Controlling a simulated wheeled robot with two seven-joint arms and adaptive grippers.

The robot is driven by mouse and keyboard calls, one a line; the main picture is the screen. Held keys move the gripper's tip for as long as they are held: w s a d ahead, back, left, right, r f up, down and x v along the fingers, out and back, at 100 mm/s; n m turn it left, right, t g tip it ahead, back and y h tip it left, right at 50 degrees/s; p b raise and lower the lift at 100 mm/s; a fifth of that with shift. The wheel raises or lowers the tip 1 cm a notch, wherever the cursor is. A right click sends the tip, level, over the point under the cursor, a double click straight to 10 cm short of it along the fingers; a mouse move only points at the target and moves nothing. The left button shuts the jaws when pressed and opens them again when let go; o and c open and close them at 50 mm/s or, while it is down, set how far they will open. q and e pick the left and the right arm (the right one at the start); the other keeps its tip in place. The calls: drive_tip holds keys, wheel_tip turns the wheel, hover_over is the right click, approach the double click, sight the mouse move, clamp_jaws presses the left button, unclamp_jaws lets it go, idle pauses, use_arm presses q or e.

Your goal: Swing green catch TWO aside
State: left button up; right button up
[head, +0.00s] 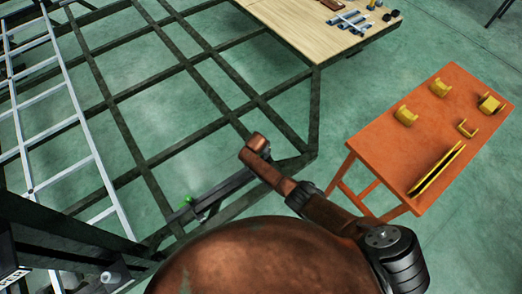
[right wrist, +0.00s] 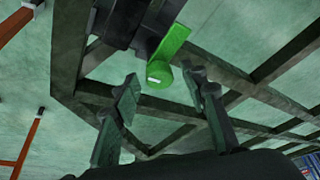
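A green catch (right wrist: 172,46) shows in the right wrist view as a bright green bar with a rounded end, beside dark frame parts. A small green piece (head: 187,201) shows in the head view on a dark bar of the chassis, low and left of centre. Whether it is catch two, I cannot tell. My right gripper (right wrist: 163,84) is open in the right wrist view, with one finger on each side of the catch's near end. No contact is visible. I cannot make out the right gripper in the head view. My left gripper is not in view.
The dark chassis lattice (head: 145,93) fills the left and middle. A silver ladder-like frame (head: 75,172) lies at the left. A wooden board (head: 300,22) carries small parts at the top. An orange table (head: 385,150) at the right holds several yellow pieces.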

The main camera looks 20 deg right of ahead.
drive_tip(key=v, duration=1.2)
idle(0.6)
drive_tip(key=s+d+f+n+g+y, duration=0.15)
drive_tip(key=s+d+f, duration=0.35)
drive_tip(key=s+f, duration=0.9)
drive_tip(key=s+d+f+n+g, duration=0.1)
drive_tip(key=s+d+f+n, duration=0.25)
drive_tip(key=s+f, duration=1.05)
drive_tip(key=s+d+f, duration=0.2)
drive_tip(key=s+f, duration=0.2)
drive_tip(key=s, duration=0.8)
drive_tip(key=s+d+f+n, duration=0.1)
drive_tip(key=s+d+f, duration=0.2)
drive_tip(key=s, duration=0.9)
drive_tip(key=s+d+f, duration=0.2)
drive_tip(key=s+f, duration=0.3)
drive_tip(key=s, duration=0.7)
drive_tip(key=shift+d+f+n+g, duration=0.3)
drive_tip(key=shift+d+f+g, duration=0.05)
drive_tip(key=shift+d+g, duration=0.1)
